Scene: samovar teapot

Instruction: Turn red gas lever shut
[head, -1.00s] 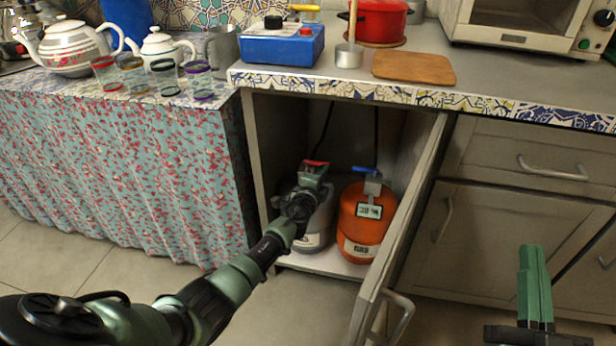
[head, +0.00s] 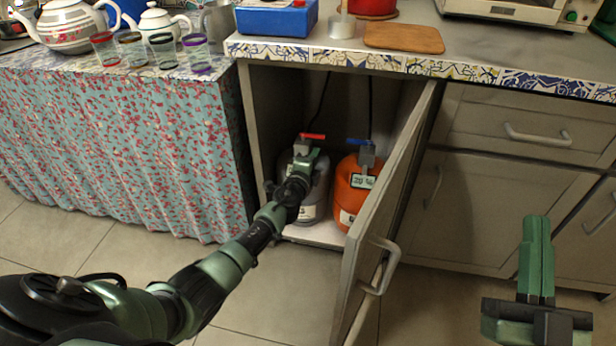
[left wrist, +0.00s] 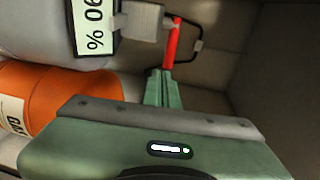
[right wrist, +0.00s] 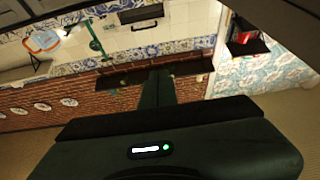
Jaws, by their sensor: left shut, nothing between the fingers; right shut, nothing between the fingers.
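The red gas lever (head: 312,136) sits on top of the grey gas cylinder (head: 315,185) inside the open cabinet. In the head view it points to the right. In the left wrist view the red lever (left wrist: 173,42) runs down from the grey valve block (left wrist: 142,21) to the fingertips. My left gripper (head: 305,157) is shut and empty, close by the lever; I cannot tell whether it touches. In the left wrist view its fingertips (left wrist: 160,76) overlap the lever's end. My right gripper (head: 537,222) is shut and empty in front of the drawers at right.
An orange cylinder (head: 350,187) with a blue lever (head: 359,141) stands close at right in the cabinet. The cabinet door (head: 385,215) stands open at the right of the opening. A flowered cloth (head: 115,155) hangs at left. The counter edge (head: 440,68) is above.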

